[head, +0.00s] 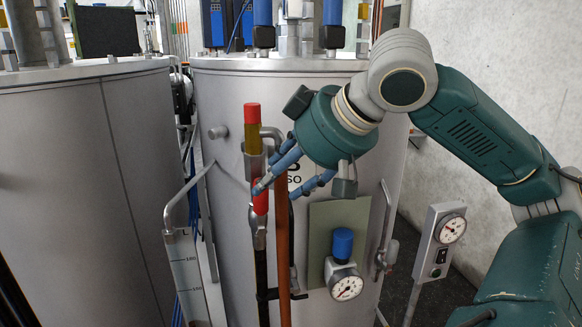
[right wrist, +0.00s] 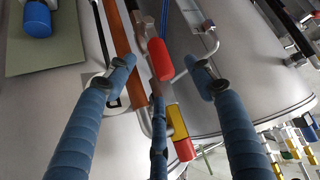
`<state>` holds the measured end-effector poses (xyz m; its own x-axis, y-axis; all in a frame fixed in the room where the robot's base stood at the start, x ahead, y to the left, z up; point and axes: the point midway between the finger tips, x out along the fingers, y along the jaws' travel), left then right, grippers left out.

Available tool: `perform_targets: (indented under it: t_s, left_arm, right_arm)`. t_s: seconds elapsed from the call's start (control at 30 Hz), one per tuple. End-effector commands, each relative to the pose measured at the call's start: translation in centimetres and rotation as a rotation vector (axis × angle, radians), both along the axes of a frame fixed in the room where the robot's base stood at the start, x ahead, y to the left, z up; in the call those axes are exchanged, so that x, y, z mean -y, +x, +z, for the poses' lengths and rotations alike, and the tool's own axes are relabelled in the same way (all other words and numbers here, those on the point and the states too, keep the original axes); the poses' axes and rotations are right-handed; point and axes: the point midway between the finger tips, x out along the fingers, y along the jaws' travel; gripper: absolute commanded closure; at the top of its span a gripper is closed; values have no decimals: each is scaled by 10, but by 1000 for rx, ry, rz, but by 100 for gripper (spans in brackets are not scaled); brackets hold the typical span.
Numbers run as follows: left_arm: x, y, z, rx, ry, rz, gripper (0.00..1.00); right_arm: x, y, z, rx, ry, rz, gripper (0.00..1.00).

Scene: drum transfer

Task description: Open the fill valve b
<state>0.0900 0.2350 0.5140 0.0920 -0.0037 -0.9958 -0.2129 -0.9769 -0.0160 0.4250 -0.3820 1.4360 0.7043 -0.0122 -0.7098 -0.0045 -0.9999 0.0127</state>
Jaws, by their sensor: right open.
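The valve on the pipework of the middle drum has a red handle (head: 260,197), just below a red-and-yellow handle (head: 252,130). My right gripper (head: 285,185) is open in front of this drum, its blue fingers at the red handle. In the right wrist view the red handle (right wrist: 160,60) lies between the spread fingers of my right gripper (right wrist: 163,72). I cannot tell whether any finger touches it. The red-and-yellow handle (right wrist: 178,132) shows lower in that view. The gripper partly covers the drum's lettering. My left gripper is not in view.
The middle drum (head: 225,100) stands beside another large grey drum (head: 60,160) on the left. An orange pipe (head: 284,250), a blue-capped gauge (head: 345,288) and a grab bar (head: 386,225) are close by. A gauge box (head: 437,245) stands at the right.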

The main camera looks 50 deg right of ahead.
Motion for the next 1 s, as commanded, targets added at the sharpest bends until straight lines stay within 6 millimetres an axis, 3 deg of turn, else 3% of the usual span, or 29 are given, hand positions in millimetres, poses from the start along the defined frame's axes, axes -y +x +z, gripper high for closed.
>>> perform_targets:
  t_s: [0.1, 0.3, 1.0]
  left_arm:
    - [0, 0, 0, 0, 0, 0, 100]
    - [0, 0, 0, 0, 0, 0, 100]
    - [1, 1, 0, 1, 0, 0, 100]
  right_arm:
    - [0, -14, 16, 2, -1, -2, 46]
    - [-1, -27, 28, 0, 0, 0, 46]
    - [-1, -28, 29, 0, 0, 1, 46]
